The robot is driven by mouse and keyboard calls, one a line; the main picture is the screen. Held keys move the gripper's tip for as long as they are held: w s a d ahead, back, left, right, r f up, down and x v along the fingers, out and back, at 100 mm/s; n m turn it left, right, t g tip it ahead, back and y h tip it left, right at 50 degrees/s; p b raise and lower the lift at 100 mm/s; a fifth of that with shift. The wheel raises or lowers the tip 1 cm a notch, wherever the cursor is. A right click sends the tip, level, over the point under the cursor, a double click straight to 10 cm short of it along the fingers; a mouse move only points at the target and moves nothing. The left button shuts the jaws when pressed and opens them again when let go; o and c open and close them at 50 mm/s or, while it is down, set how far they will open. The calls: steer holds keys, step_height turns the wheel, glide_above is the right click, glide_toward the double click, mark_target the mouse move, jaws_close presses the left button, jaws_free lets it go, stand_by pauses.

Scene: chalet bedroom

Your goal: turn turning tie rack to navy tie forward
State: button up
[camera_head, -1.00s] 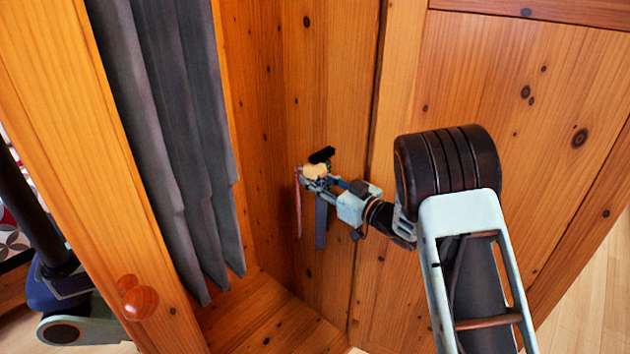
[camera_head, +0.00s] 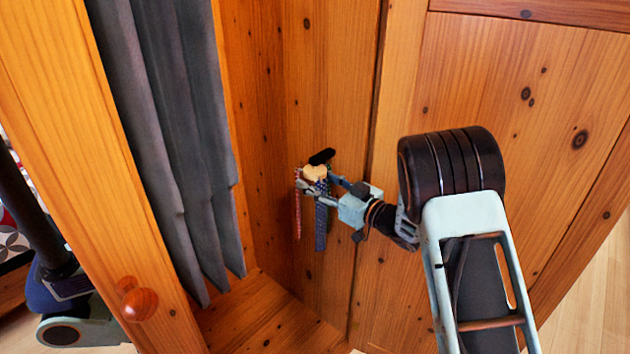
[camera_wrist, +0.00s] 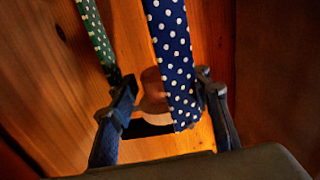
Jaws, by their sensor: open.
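The turning tie rack (camera_head: 316,173) has a pale wooden hub with a black part above it, and is mounted inside the wardrobe. A navy tie with white dots (camera_head: 321,215) hangs at its right in the head view, and a reddish tie (camera_head: 297,215) hangs at its left. In the wrist view the navy tie (camera_wrist: 174,60) hangs close by my right finger, and a green dotted tie (camera_wrist: 97,40) hangs behind the left finger. My gripper (camera_wrist: 163,100) is open at the rack, its fingers apart on either side of the hub. Whether a finger touches the navy tie is unclear.
Grey garments (camera_head: 180,140) hang at the left inside the wardrobe. A wooden door with a round knob (camera_head: 140,303) stands at the near left. The wardrobe floor (camera_head: 260,315) is bare, and wooden panels stand close behind the rack.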

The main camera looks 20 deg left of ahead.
steer(key=v, duration=1.1)
steer(key=shift+d, duration=0.35)
steer(key=shift+s+r, duration=0.1)
steer(key=shift+s, duration=0.05)
